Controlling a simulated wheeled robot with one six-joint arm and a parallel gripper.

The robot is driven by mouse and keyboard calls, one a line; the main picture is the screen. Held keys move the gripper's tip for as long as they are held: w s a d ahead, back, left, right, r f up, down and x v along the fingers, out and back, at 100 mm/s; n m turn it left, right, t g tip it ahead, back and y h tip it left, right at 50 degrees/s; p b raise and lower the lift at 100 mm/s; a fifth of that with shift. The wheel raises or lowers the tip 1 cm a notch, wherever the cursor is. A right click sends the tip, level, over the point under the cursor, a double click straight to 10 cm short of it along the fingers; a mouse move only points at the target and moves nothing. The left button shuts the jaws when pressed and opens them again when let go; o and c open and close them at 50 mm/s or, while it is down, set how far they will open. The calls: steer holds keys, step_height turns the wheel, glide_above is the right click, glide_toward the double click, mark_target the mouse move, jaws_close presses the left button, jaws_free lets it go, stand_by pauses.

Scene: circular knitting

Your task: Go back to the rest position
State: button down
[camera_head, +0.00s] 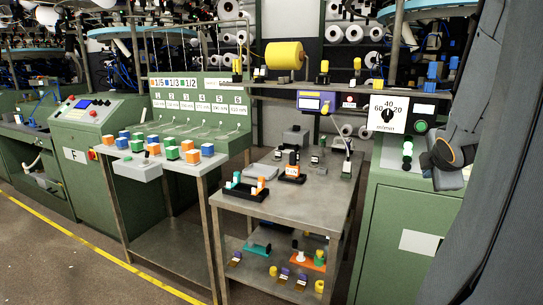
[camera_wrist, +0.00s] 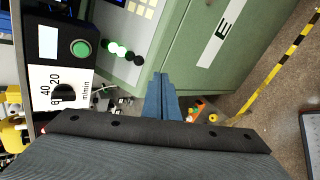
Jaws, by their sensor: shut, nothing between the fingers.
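My gripper (camera_wrist: 161,82) shows in the wrist view as two blue-grey fingers pressed together, with nothing between them. It points toward the front of a green machine cabinet (camera_wrist: 190,50) with an "E" label. My grey arm fills the right side of the head view, in front of the right-hand machine; the fingertips cannot be made out there. No task object is held.
A steel cart (camera_head: 330,192) with small parts stands in the middle. A bench with coloured cubes (camera_head: 172,153) is to its left. A speed dial (camera_head: 388,115) and green button (camera_wrist: 81,48) sit close to my arm. Yellow floor tape (camera_head: 110,255) borders open floor.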

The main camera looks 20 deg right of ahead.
steer(key=w+a+f+m+g+y, duration=0.1)
steer(key=w+a+f+m+y, duration=0.15)
steer(key=a, duration=0.35)
steer(key=w+a+f+m+g+y, duration=0.1)
steer(key=w+a+f+m, duration=0.1)
steer(key=a+f, duration=0.35)
steer(key=s+a+f+m+g+y+p, duration=0.1)
steer(key=s+a+f+m+g, duration=0.1)
steer(key=a, duration=0.7)
steer(key=s+a+f+m+g+y, duration=0.1)
steer(key=s+a+f+m+g, duration=0.1)
steer(key=a, duration=0.8)
steer(key=s+a+f+m+g+y+p, duration=0.1)
steer(key=s+a, duration=0.4)
steer(key=a, duration=0.5)
step_height(320, 180, down, 2)
steer(key=shift+s+a+m+g+y+p, duration=0.35)
steer(key=shift+m+g+y, duration=0.2)
steer(key=shift+m, duration=0.6)
steer(key=shift+d, duration=0.1)
